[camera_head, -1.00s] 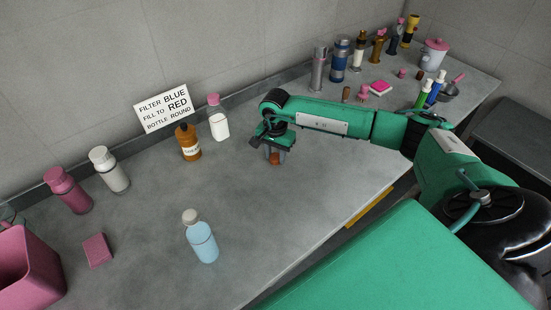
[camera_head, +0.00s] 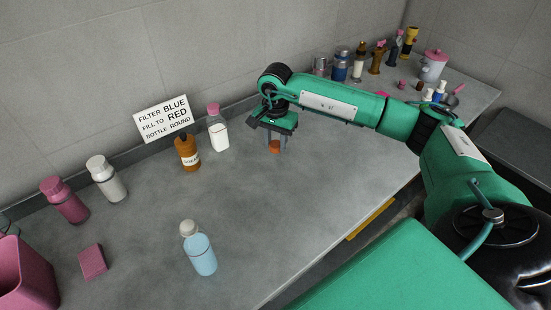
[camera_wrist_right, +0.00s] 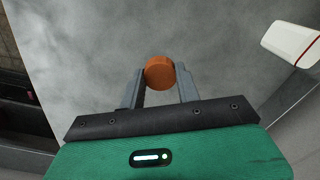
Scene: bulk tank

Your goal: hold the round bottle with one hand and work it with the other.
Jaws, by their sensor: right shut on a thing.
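My right gripper (camera_head: 274,145) is shut on a small round orange-brown piece (camera_wrist_right: 159,73), which also shows in the head view (camera_head: 274,147). The gripper points down and holds the piece above the grey counter. An amber bottle with a dark top and pale label (camera_head: 187,153) stands left of the gripper. A clear bottle with white contents and a pink cap (camera_head: 218,130) stands between them, farther back. A pale blue bottle with a grey cap (camera_head: 200,252) stands alone at the front. Which of these is the round bottle, I cannot tell for certain.
A sign (camera_head: 165,120) leans at the back wall, reading "filter blue, fill to red, bottle round". Pink (camera_head: 66,202) and white (camera_head: 107,182) bottles, a pink block (camera_head: 93,261) and a pink bin (camera_head: 25,278) stand left. Several bottles stand far right. The middle counter is clear.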

